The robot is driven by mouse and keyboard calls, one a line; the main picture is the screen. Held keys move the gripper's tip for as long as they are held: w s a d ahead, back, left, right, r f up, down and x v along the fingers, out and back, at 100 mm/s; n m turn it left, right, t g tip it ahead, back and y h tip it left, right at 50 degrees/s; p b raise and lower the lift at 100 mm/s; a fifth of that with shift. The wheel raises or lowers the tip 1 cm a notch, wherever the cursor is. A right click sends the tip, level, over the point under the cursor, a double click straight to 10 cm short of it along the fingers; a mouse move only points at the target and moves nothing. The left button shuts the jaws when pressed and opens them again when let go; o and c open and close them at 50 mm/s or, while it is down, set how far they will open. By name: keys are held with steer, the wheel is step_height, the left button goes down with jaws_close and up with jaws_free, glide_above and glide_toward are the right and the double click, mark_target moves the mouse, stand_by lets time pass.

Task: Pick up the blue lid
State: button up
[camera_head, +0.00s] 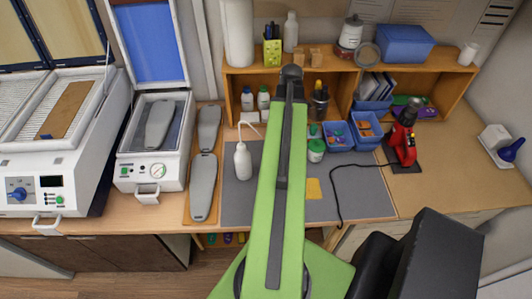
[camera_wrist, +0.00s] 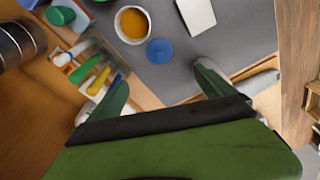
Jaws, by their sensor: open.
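The blue lid (camera_wrist: 159,51) is a small round disc lying on the grey mat (camera_wrist: 240,40) in the wrist view, close to the mat's edge. My gripper (camera_wrist: 158,82) is open, its two green fingers spread apart. The lid shows beyond and between the fingertips, apart from both, with nothing held. In the head view my green arm reaches over the mat and hides my gripper; I cannot make out the lid there.
In the wrist view, an open white cup with orange contents (camera_wrist: 133,23) stands close beside the lid. A white card (camera_wrist: 197,17) lies nearby, and a tray of coloured tools (camera_wrist: 92,72) is at left. A white squeeze bottle (camera_head: 243,162) stands left of my arm.

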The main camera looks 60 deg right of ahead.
steer(key=f+b, duration=0.4)
steer(key=w+f+b, duration=0.1)
steer(key=f+b, duration=0.6)
steer(key=f, duration=0.1)
steer(key=shift+w+a+b, duration=0.1)
steer(key=shift+w+b, duration=0.05)
steer(key=shift+b, duration=0.25)
steer(key=f+b, duration=0.1)
steer(key=b, duration=0.1)
steer(key=f+b, duration=0.1)
steer(key=f, duration=0.1)
steer(key=f+b, duration=0.2)
steer(key=shift+w+a+f+b, duration=0.2)
steer(key=shift+w+f+b, duration=0.1)
steer(key=shift+w, duration=0.1)
steer(key=shift+r, duration=0.2)
steer(key=c, duration=1.4)
